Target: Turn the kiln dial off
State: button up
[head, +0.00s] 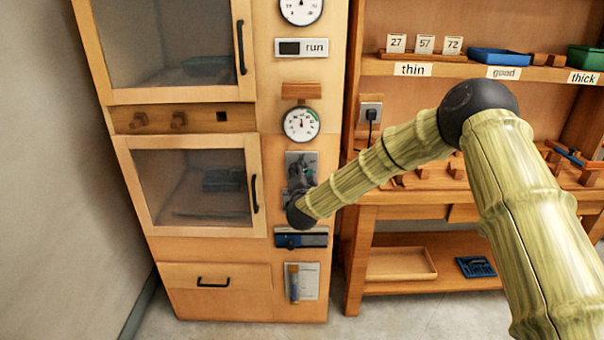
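The kiln is a tall wooden cabinet (190,245) with two glass doors, on the left of the head view. Its control column carries a round gauge (301,124) and a grey plate (310,157) below it. My bamboo-like arm reaches in from the right and ends in a dark wrist joint in front of this column. My gripper (300,174) appears as small dark grey parts against the grey plate. The dial is not clearly visible; it may be hidden behind the gripper. I cannot tell whether the fingers touch anything or how far apart they are.
A "run" label (316,47) with a dark window sits above the gauge. Door handles (241,48) and a drawer handle (213,282) stick out from the cabinet. A shelf unit (440,213) with trays and wooden blocks stands right. Some floor (400,318) is clear in front.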

jog(key=n, duration=1)
jog(key=shift+a+f+n+b, duration=0.1)
jog(key=shift+f+n+b, duration=0.05)
jog(key=shift+n+b, duration=0.15)
jog(key=shift+n, duration=0.3)
jog(key=o, duration=1)
jog(key=shift+o, duration=0.2)
jog(key=shift+s, duration=0.15)
jog(key=s, duration=1.1)
jog(key=shift+s, duration=0.4)
